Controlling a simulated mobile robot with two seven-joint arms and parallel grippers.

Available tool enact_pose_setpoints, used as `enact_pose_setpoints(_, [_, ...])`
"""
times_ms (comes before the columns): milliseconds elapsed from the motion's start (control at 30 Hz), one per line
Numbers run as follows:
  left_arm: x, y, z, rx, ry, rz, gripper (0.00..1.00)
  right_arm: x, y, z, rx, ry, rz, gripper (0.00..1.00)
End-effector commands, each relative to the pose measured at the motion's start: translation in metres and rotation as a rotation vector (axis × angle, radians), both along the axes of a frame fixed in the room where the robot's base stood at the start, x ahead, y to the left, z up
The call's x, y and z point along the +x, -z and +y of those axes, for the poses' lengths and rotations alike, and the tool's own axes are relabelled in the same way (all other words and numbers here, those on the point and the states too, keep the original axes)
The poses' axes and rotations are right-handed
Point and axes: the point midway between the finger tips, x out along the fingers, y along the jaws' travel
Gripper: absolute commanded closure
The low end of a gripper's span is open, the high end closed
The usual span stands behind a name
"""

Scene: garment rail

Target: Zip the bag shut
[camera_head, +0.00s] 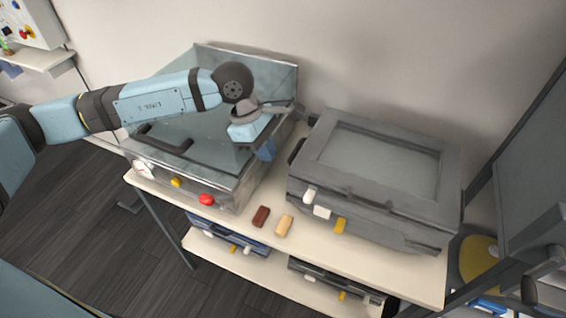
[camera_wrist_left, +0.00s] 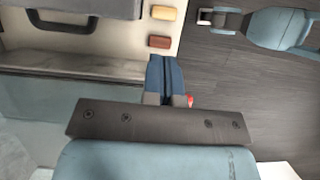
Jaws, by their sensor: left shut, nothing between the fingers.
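I make out no zip or zip pull; the bag may be one of two grey cases. The left grey case (camera_head: 222,192) has its lid raised, with a dark handle and small white, yellow and red parts at its front. The right grey case (camera_head: 310,170) is closed, with a pale panel on top; part of it shows in the left wrist view (camera_wrist_left: 110,8). My left gripper (camera_head: 266,152) is over the left case's right side, shut and empty; its blue fingers show in the left wrist view (camera_wrist_left: 165,78).
A dark red block (camera_head: 261,216) and a tan block (camera_head: 284,226) lie on the pale bench (camera_head: 330,252) between the cases. More cases sit on the lower shelf, including a blue one (camera_head: 225,232). A dark frame stands at the right. Wood floor is open at the left.

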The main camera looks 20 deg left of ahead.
Motion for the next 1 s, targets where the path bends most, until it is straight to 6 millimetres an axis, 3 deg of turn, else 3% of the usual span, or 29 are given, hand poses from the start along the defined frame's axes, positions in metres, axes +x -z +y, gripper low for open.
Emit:
enact_pose_setpoints(433, [-0.003,0.082,-0.035,-0.004,-0.001,0.007,1.00,-0.001,-0.023,-0.002,-0.003,0.002,-0.002,0.57])
enact_pose_setpoints(700, [-0.004,0.081,-0.069,-0.006,0.000,0.003,1.00,0.000,-0.036,-0.006,-0.008,0.012,-0.006,0.57])
enact_pose_setpoints(1000, [-0.005,0.083,-0.074,-0.006,-0.001,0.004,1.00,-0.001,-0.035,-0.006,-0.008,0.013,-0.002,0.57])
